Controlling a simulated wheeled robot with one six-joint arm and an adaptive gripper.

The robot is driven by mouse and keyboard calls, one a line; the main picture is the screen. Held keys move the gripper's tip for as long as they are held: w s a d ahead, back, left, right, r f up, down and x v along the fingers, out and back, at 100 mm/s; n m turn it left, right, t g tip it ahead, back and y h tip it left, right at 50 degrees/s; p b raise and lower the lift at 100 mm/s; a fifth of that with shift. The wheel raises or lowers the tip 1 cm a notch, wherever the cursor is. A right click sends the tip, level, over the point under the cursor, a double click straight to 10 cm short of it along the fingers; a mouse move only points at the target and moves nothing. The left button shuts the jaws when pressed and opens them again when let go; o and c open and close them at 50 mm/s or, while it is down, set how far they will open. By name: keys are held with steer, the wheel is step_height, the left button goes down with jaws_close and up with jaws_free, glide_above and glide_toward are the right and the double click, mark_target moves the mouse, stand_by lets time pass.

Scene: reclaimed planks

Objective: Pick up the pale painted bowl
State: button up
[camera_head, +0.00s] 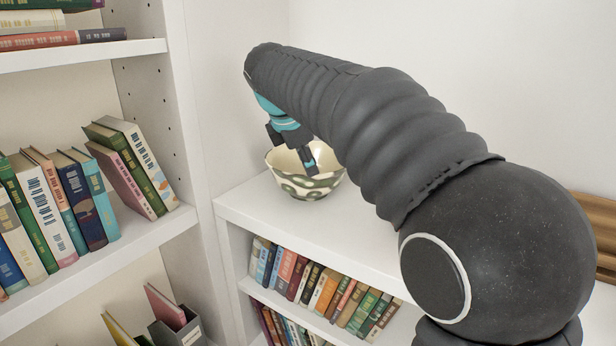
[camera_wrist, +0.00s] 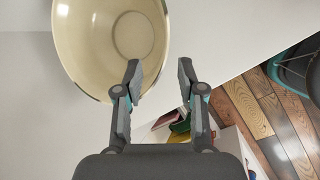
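The pale painted bowl (camera_head: 296,186) stands upright on top of the low white bookcase, cream with green patterning outside. In the wrist view the bowl (camera_wrist: 85,40) shows its plain, empty cream inside at the upper left. My gripper (camera_head: 291,149) is at the bowl's near side, with one finger in front of the bowl in the head view. In the wrist view my gripper (camera_wrist: 160,80) is open with nothing between its fingertips. The left fingertip overlaps the bowl's rim in the picture; I cannot tell whether it touches. My arm hides part of the bowl's right side.
The low bookcase's white top (camera_head: 262,215) is bare around the bowl. A tall white bookshelf (camera_head: 195,110) with several books stands at the left. Walls close off the back. A wooden slatted piece (camera_head: 597,225) is at the right. The wrist view shows plank floor (camera_wrist: 270,125) below.

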mark_target(322, 191)
steer(key=b+x, duration=0.1)
steer(key=x, duration=1)
steer(key=shift+d+r, duration=0.1)
steer(key=shift+d, duration=0.1)
jaws_close()
steer(key=shift+r, duration=0.1)
